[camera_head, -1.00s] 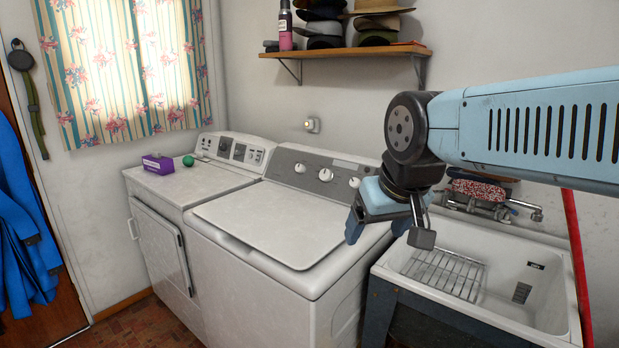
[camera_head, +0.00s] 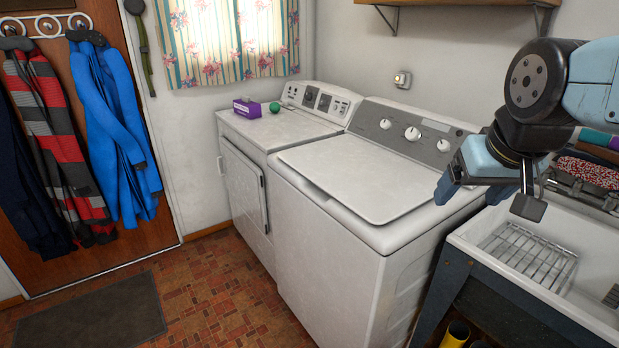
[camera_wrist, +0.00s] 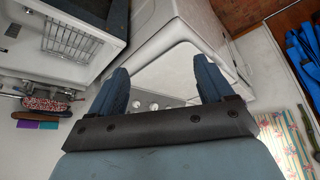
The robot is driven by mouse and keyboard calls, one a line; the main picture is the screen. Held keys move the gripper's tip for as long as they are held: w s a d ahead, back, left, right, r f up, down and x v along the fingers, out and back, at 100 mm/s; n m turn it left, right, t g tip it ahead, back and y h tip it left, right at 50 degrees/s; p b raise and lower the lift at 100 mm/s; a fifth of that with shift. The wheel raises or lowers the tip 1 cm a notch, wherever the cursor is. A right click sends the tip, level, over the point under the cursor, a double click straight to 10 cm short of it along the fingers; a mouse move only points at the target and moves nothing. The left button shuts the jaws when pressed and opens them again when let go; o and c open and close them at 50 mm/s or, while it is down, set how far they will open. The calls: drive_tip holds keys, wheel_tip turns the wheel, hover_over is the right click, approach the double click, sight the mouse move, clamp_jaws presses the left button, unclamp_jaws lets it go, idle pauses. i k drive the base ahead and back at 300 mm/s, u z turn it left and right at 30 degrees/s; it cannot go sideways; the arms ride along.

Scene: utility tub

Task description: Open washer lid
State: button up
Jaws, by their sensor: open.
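The white washer (camera_head: 335,265) stands between the dryer and the sink. Its lid (camera_head: 360,185) lies flat and shut on top. My gripper (camera_head: 487,197) is open and empty, above the washer's right side near the sink, apart from the lid. In the wrist view my gripper's two dark fingers (camera_wrist: 160,72) are spread wide. The pale lid (camera_wrist: 165,78) shows between and beyond them, with part of it hidden. The washer's control panel with knobs (camera_head: 412,133) stands behind the lid.
A white dryer (camera_head: 240,205) stands left of the washer with a purple box (camera_head: 247,107) and a green ball (camera_head: 274,107) on top. A sink (camera_head: 585,285) with a wire rack (camera_head: 530,255) is at the right. Open tiled floor (camera_head: 215,285) lies at the left front.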

sight(380, 186)
drive_tip(key=u, duration=1.3)
drive_tip(key=i, duration=0.1)
drive_tip(key=z, duration=2.8)
drive_tip(key=k, duration=1.05)
drive_tip(key=u, duration=1.5)
drive_tip(key=i, duration=0.95)
